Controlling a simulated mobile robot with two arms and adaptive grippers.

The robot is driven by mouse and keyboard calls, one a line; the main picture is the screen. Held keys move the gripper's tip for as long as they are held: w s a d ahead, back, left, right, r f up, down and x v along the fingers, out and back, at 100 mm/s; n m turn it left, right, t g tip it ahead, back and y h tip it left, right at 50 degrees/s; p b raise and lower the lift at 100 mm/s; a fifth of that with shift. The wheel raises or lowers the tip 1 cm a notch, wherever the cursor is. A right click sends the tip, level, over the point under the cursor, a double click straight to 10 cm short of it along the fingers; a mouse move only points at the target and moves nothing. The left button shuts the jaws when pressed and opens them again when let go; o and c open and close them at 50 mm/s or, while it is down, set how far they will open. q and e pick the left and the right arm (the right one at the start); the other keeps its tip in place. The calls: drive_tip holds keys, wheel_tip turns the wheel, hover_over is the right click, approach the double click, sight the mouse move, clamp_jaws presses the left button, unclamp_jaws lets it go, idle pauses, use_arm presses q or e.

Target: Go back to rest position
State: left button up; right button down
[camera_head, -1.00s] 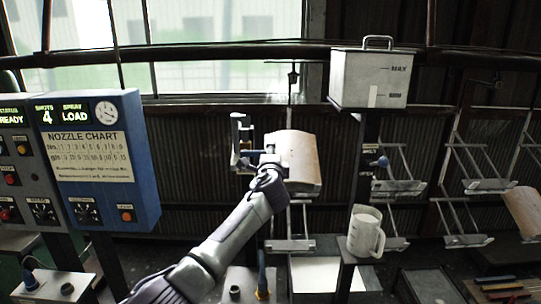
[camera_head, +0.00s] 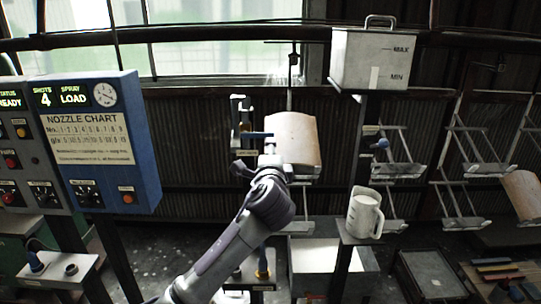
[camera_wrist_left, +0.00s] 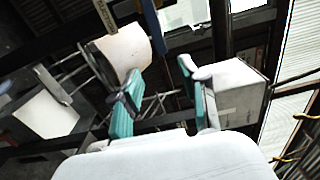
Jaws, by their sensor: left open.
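My left arm reaches up from the bottom of the head view. Its gripper (camera_head: 257,162) is in front of a curved, cream-coloured panel (camera_head: 292,138) and partly hidden by the wrist. In the left wrist view the two teal fingers stand wide apart, and the gripper (camera_wrist_left: 161,76) is open with nothing between the fingers. The curved panel also shows there (camera_wrist_left: 122,50), beyond the left finger. My right gripper is not in view.
A blue control box (camera_head: 100,140) stands at the left. A metal tank (camera_head: 370,58) is at the top and a white jug (camera_head: 365,213) stands on a small stand below it. Wire hangers (camera_head: 398,155) hang at the right. An open pale box (camera_head: 318,264) lies below.

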use_arm(q)
drive_tip(key=shift+s, duration=0.5)
